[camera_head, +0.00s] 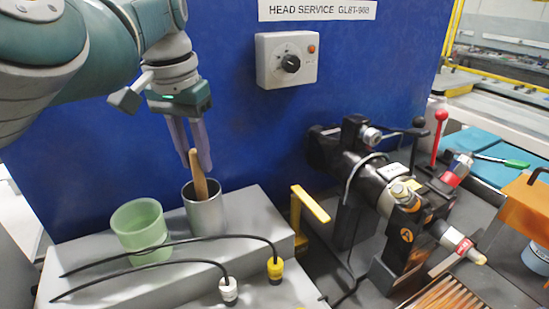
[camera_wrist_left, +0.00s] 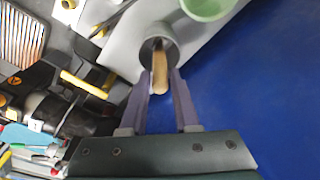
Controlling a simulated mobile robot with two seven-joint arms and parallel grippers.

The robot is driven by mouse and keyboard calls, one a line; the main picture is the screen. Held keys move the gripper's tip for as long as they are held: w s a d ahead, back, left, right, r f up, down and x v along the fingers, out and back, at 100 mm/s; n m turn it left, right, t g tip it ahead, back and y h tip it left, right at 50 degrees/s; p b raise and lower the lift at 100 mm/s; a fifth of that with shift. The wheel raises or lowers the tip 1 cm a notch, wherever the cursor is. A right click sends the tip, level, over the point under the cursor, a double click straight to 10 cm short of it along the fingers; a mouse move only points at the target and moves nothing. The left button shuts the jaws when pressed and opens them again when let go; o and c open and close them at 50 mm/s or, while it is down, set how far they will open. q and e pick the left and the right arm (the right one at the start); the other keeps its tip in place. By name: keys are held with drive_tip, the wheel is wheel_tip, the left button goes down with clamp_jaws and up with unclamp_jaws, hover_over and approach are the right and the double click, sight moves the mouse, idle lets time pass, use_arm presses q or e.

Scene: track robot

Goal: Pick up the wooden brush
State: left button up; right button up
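The wooden brush (camera_head: 199,179) stands upright, slightly tilted, in a grey metal cup (camera_head: 207,213); only its tan handle shows, and its lower part is hidden in the cup. The handle also shows in the left wrist view (camera_wrist_left: 160,72), with the cup (camera_wrist_left: 158,40) beyond it. My left gripper (camera_head: 196,160) points down over the cup. Its two purple fingers are apart, one on each side of the handle's top, and it does not look clamped on it. My right gripper is in neither view.
A translucent green cup (camera_head: 139,229) stands left of the metal cup on the grey block (camera_head: 262,220). Two black cables with yellow and white plugs lie in front. A blue wall (camera_head: 250,130) stands close behind. A black machine (camera_head: 375,180) and a yellow bracket (camera_head: 310,204) are at right.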

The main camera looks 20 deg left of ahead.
use_arm(q)
clamp_jaws()
drive_tip(key=shift+r, duration=0.1)
idle(0.3)
